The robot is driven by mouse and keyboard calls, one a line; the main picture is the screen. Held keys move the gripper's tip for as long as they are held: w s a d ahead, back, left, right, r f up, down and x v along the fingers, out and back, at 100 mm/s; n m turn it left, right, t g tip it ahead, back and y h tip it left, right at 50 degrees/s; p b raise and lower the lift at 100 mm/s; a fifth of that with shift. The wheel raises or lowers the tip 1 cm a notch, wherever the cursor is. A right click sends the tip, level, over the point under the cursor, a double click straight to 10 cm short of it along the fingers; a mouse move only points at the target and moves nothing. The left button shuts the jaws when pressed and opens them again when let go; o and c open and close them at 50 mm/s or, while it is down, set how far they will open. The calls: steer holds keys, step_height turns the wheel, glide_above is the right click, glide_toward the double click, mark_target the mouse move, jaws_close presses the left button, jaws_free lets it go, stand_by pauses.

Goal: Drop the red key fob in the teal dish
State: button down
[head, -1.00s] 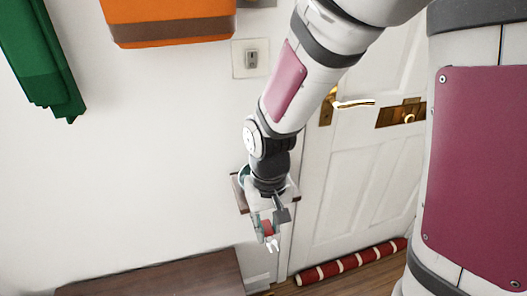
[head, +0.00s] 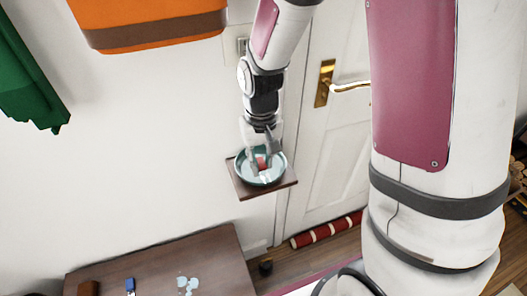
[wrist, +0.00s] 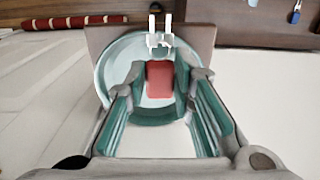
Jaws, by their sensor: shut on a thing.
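My gripper (head: 262,158) is shut on the red key fob (head: 262,164), which has white metal-like keys hanging from it. The wrist view shows the red fob (wrist: 159,80) between the two fingertips, with the white keys (wrist: 160,36) beyond it. The teal dish (head: 238,168) is a round bowl on a small brown wall shelf (head: 258,191). The fob and fingertips overlap the inside of the dish in both views; how far above its floor they are I cannot tell. The dish rim (wrist: 106,62) also shows behind the fingers in the wrist view.
A brown bench (head: 190,258) below left carries a blue item (head: 130,286), a brown block and a pale object. A white door (head: 335,150) with a brass handle stands to the right, with a red striped draught stopper (head: 325,231) at its foot. An orange bag (head: 150,20) hangs above.

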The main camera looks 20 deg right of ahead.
steer(key=w+d, duration=0.2)
steer(key=w, duration=0.1)
steer(key=w+d, duration=0.1)
steer(key=w, duration=0.1)
steer(key=shift+f, duration=2.05)
steer(key=shift+f, duration=0.3)
steer(key=c, duration=1.7)
jaws_free()
steer(key=shift+o, duration=0.2)
